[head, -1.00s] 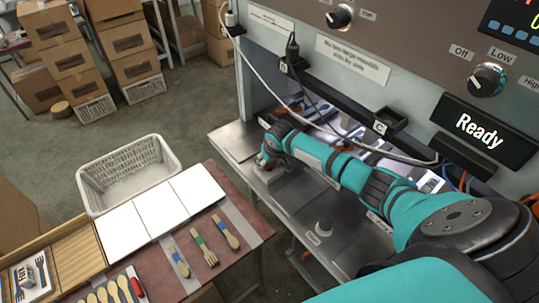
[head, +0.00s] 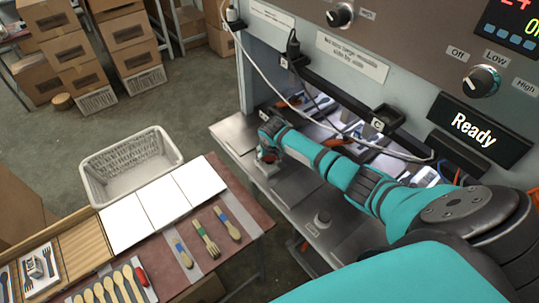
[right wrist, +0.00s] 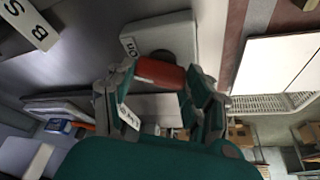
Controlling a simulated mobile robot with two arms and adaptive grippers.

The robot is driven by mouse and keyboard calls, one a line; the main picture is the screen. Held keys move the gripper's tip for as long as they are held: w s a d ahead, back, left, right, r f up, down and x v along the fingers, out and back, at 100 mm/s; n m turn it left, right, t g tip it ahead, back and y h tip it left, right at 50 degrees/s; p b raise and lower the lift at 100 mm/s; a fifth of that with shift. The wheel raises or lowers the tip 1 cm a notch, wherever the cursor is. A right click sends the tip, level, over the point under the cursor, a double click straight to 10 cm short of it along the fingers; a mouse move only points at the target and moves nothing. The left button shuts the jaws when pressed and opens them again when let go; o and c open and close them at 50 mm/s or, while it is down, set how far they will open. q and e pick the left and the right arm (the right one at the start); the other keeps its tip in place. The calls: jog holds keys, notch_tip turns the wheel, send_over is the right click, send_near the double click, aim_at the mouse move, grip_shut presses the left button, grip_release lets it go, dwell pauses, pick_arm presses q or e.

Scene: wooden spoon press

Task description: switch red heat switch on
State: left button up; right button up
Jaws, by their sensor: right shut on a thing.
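The red heat switch (right wrist: 160,73) shows in the right wrist view as a short red handle on a pale metal block. It lies across between the fingertips of my right gripper (right wrist: 158,84), which is shut on it. In the head view the right gripper (head: 267,155) is small, at the left end of the metal press counter (head: 233,135), and its fingers mostly hide the switch. The handle's exact setting cannot be told. My left gripper is not in view.
The press display reads "Ready" (head: 472,128). A grey cable (head: 262,68) hangs over the counter. A round knob (head: 322,219) stands on the counter. At left are a white basket (head: 130,170), white panels (head: 165,200) and wooden cutlery (head: 205,236).

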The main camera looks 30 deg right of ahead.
jog(key=o, duration=1.2)
jog(key=shift+r, duration=0.1)
jog(key=v, duration=1.2)
